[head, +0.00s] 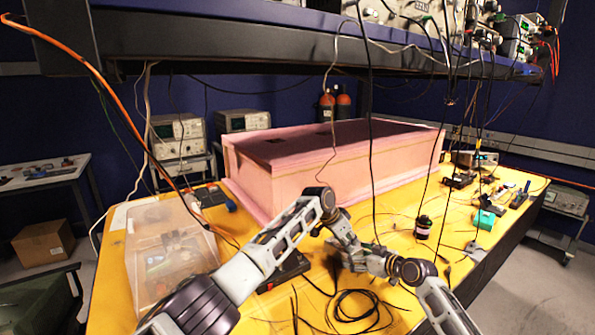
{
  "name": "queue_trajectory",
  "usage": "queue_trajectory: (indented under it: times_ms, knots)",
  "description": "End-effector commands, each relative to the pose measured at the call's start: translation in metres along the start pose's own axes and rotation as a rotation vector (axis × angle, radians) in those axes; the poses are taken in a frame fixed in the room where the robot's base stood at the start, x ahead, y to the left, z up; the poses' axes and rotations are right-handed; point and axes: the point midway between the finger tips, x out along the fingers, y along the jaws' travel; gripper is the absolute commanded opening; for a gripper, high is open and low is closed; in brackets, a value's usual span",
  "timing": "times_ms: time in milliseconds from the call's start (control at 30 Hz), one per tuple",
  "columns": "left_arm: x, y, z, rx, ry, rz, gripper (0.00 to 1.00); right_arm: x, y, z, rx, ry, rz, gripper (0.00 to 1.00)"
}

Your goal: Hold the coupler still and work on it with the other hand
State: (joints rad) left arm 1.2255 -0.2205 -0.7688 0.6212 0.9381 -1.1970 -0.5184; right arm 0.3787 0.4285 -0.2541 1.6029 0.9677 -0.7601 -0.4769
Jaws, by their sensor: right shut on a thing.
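My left arm reaches in from the lower left, bends over the middle of the yellow table (470,240), and comes down to my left gripper (357,246). My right arm comes in from the lower right, and my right gripper (358,262) meets the left one just above the table. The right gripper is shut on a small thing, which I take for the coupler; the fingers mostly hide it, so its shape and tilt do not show. I cannot tell whether the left fingers are open or touch it.
A pink foam box (300,170) stands behind the grippers. A black cable coil (362,306) lies in front. A clear plastic bin (165,255) is at left. A dark canister (423,227) and a teal block (485,219) stand at right. Cables hang from the shelf (250,40).

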Motion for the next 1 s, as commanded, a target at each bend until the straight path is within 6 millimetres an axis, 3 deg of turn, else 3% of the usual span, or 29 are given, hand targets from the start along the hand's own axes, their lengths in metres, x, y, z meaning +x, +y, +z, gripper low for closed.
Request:
queue_trajectory:
  times_ms: [133, 667, 1000]
  knots:
    - [0.0003, 0.0012, -0.0006, 0.000, 0.001, 0.002, 0.42, 0.0000, 0.0004, 0.0009, 0.000, -0.002, 0.001, 0.41]
    - [0.0011, 0.0029, -0.0010, -0.008, 0.001, -0.002, 0.42, 0.0003, -0.0002, 0.0007, 0.000, -0.001, 0.000, 0.41]
    - [0.0013, 0.0050, -0.0013, -0.104, 0.001, -0.068, 0.42, 0.0004, -0.0005, 0.0006, 0.000, -0.001, -0.001, 0.41]
